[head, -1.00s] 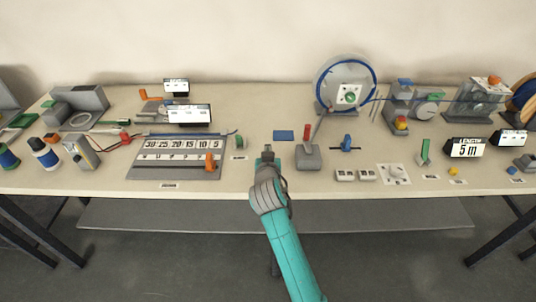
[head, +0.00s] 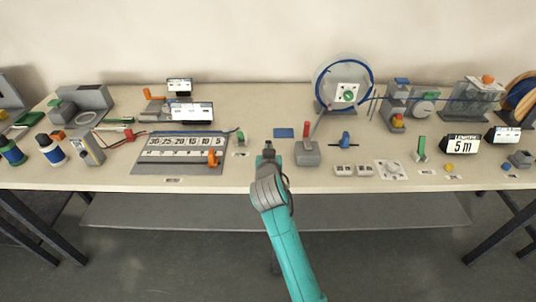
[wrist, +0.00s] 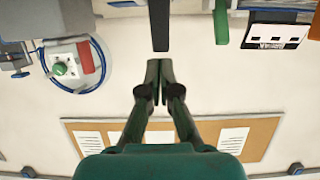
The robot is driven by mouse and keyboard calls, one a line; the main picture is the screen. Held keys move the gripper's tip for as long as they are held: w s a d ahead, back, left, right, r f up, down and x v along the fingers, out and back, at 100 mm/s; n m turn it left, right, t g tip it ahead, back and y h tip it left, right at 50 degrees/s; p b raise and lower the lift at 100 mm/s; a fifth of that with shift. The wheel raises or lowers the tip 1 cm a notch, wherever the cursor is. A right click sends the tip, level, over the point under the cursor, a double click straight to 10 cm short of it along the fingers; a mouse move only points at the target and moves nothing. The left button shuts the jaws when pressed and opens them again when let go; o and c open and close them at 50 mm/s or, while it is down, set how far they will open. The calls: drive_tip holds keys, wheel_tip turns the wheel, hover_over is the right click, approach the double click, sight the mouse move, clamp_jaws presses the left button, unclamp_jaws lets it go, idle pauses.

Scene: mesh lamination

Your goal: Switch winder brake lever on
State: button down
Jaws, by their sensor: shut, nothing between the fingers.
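A lever with a red grip (head: 306,130) stands on a grey base (head: 308,155), in front of the winder wheel (head: 318,90). It is the likeliest brake lever, but I cannot read a label on it. Its red grip also shows in the wrist view (wrist: 86,57), in front of the wheel's white plate. My gripper (head: 268,147) is shut and empty, over the table's front part, left of the lever base and apart from it. In the wrist view my gripper's fingertips (wrist: 159,64) meet, with the wall behind them.
A blue lever (head: 346,139) and a green lever (head: 421,147) stand further right. White switch boxes (head: 344,170) lie at the front edge. A numbered board (head: 150,168) lies to the left.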

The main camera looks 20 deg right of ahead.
drive_tip(key=w+r+v, duration=0.1)
drive_tip(key=r+v, duration=0.1)
drive_tip(key=v, duration=0.8)
drive_tip(key=s+f+n+y, duration=0.2)
drive_tip(key=s+f, duration=0.6)
drive_tip(key=s, duration=0.3)
drive_tip(key=s+f+n+y, duration=0.2)
drive_tip(key=s+f, duration=0.6)
drive_tip(key=s, duration=0.3)
drive_tip(key=s+r, duration=0.2)
drive_tip(key=s, duration=1.1)
drive_tip(key=s+d+r+t, duration=0.1)
drive_tip(key=s+r, duration=0.2)
drive_tip(key=s, duration=1.1)
drive_tip(key=shift+s+d+y, duration=0.15)
drive_tip(key=shift+s+y, duration=0.1)
drive_tip(key=shift+y, duration=0.05)
